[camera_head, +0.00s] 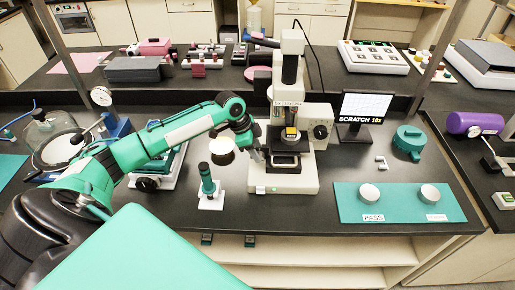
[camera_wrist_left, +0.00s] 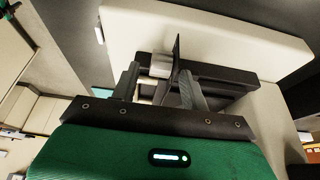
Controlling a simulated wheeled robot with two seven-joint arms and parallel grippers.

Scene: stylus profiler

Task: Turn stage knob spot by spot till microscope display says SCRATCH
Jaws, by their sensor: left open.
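The microscope (camera_head: 291,85) stands upright at the middle of the bench, with a dark stage (camera_head: 288,160) above its cream base. The display (camera_head: 364,112) to its right reads SCRATCH 10x, with a pale picture above the text. My left gripper (camera_head: 258,154) is at the left side of the stage. In the left wrist view my left gripper (camera_wrist_left: 162,82) is open. A small light-grey round part, seemingly the stage knob (camera_wrist_left: 160,65), shows between or just beyond its fingers; I cannot tell whether they touch it. My right gripper is out of view.
A teal mat (camera_head: 400,210) with two round white dishes and a PASS label lies at the front right. A teal round part (camera_head: 408,139) sits behind it. Bare bench lies in front of the base.

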